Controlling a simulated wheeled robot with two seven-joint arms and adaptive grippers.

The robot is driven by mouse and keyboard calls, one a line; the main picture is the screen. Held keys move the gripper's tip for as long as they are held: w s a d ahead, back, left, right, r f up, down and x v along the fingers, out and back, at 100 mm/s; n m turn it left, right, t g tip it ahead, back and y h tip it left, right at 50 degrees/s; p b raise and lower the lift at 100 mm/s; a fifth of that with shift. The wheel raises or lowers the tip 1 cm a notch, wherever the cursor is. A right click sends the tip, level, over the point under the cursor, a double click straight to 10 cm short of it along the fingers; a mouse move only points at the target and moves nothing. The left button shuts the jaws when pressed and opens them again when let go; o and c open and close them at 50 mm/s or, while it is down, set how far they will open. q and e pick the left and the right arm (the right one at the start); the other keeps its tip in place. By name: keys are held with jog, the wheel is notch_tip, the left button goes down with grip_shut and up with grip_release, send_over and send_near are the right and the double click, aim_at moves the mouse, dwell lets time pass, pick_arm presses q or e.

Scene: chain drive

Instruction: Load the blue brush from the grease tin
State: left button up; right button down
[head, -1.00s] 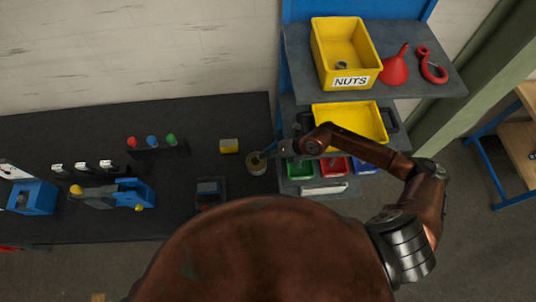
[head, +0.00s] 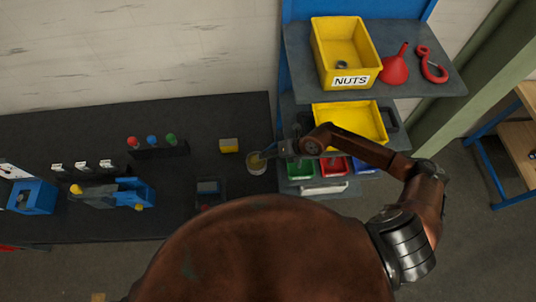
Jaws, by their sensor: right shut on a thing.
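The grease tin (head: 257,168) is a small round tin near the right end of the dark bench. My right gripper (head: 277,151) is just right of and above the tin, shut on a slim thing that I take to be the blue brush (head: 268,154). The brush is small and partly hidden by the gripper. Its lower end is over or in the tin's mouth; I cannot tell how deep. My left gripper is not in view.
A rack (head: 158,149) with red, blue and green tops stands on the bench. A yellow block (head: 229,146) and a dark box (head: 208,192) are left of the tin. The shelf (head: 440,82) with a yellow NUTS bin (head: 372,72) rises close to my right arm.

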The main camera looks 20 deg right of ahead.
jog(key=shift+s+f, duration=0.1)
jog(key=shift+f, duration=0.1)
dwell(0.3)
notch_tip(320, 180, up, 7)
jog(key=p, duration=0.6)
jog(key=shift+r, duration=0.2)
dwell(0.7)
